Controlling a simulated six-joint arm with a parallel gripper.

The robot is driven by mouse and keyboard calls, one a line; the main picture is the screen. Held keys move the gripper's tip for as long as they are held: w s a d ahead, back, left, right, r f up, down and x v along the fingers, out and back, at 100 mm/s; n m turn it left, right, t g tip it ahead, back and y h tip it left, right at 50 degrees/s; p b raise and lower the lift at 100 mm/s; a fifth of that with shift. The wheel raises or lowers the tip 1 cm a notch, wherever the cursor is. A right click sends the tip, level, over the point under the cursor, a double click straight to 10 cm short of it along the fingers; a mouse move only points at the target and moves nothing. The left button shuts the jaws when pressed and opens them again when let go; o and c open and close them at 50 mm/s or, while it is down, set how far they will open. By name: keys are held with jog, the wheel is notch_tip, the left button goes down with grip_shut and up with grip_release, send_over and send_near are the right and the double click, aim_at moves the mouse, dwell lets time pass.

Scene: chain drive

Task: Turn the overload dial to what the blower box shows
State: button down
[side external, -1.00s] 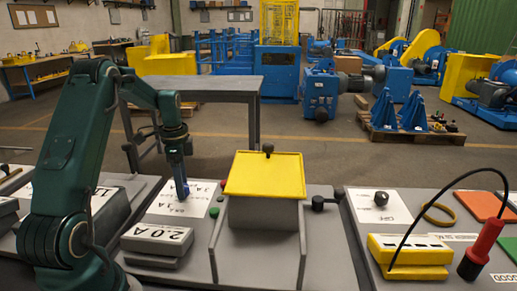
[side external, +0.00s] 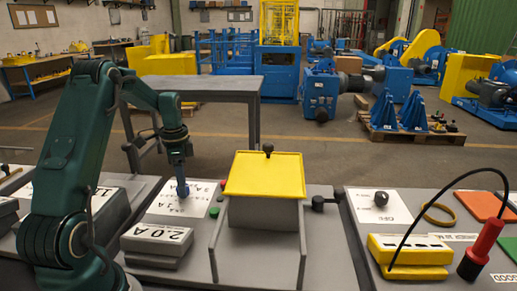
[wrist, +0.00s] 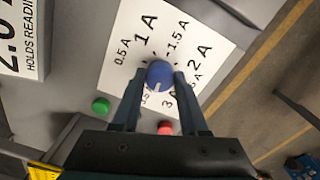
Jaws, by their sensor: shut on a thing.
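The overload dial is a blue round knob (wrist: 159,74) on a white scale card (wrist: 125,63) marked in amps, with 0.5 A, 1 A, 1.5 A, 2 A and 3 A readable. A pale line on the knob lies on its side toward my gripper; which mark it points at I cannot tell. My gripper (wrist: 158,80) is shut on the knob, one finger on each side, and the fingers hide part of the scale. In the side view my gripper (side external: 183,189) reaches down onto the card. The grey box (side external: 158,238) shows 2.0 A.
A green button (wrist: 101,105) and a red button (wrist: 165,128) sit close to the dial. A yellow-topped housing (side external: 264,175) stands right of my gripper. A yellow box (side external: 408,250) and a red-handled probe (side external: 484,243) are on the right panel.

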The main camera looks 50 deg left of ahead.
jog(key=n, duration=0.6)
jog(key=shift+n, duration=0.4)
jog(key=n, duration=0.6)
jog(key=shift+n, duration=0.3)
jog(key=n, duration=1.2)
jog(key=shift+c, duration=2.2)
grip_release()
